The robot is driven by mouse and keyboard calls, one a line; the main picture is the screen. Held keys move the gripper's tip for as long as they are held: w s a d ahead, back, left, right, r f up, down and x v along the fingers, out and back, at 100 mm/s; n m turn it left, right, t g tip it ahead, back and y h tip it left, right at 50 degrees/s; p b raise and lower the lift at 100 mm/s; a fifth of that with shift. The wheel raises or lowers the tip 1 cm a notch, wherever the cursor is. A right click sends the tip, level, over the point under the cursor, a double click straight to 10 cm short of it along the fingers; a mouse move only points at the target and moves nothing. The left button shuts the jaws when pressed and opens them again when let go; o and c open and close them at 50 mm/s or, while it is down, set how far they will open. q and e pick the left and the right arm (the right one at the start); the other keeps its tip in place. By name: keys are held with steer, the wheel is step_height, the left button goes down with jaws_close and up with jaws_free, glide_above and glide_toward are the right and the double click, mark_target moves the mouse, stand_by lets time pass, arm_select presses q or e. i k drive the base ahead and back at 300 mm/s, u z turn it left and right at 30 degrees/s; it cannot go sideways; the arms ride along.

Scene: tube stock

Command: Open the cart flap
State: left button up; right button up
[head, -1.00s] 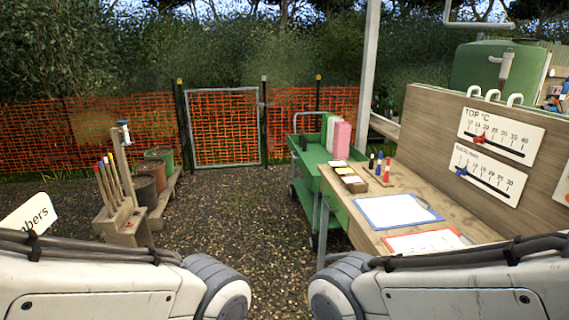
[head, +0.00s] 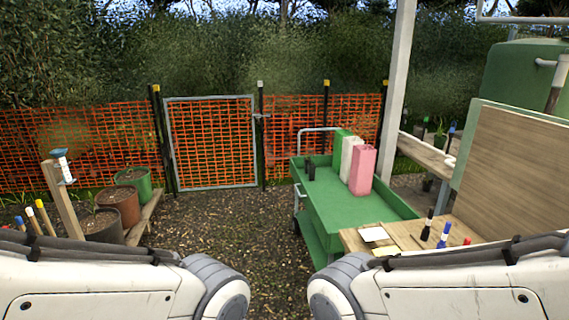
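A green cart (head: 385,210) stands right of centre, beyond the wooden table, with a grey push handle at its far end. On its top tray stand a green, a white and a pink box (head: 362,168), and a small black item (head: 310,170). A lower green shelf shows at its left side. I cannot make out which part is the flap. Both my arms show at the bottom edge, but neither gripper is in view.
The wooden table (head: 352,240) with markers and cards is at the lower right. Pots (head: 118,205) on a plank and a post stand at left. A closed mesh gate (head: 212,143) in the orange fence is behind. Gravel (head: 225,215) between is clear.

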mark_target(321, 226)
steer(key=u, duration=0.05)
steer(key=i, duration=1.85)
steer(key=u, duration=0.35)
steer(key=i, duration=1.1)
steer(key=z, duration=0.5)
